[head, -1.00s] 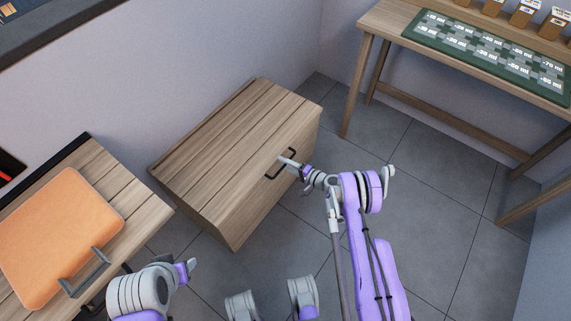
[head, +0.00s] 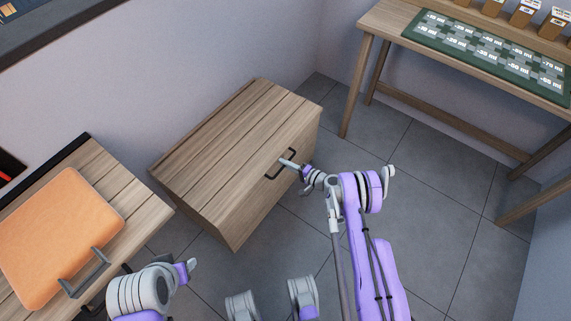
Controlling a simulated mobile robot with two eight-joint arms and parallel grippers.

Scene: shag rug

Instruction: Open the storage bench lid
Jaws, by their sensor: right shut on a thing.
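The storage bench (head: 235,150) is a wooden chest with a slatted lid, standing against the wall in the middle of the head view. Its lid looks closed. A dark handle (head: 270,177) is on the bench near the front edge of the lid. My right gripper (head: 287,162) is at the handle, shut on it, with the arm coming from the lower right. My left gripper (head: 188,268) is at the lower left, apart from the bench; its fingers are too small and turned to read.
A wooden desk (head: 385,25) with a green mat (head: 490,55) is at the upper right. Grey tiled floor (head: 430,200) is clear in front of the bench.

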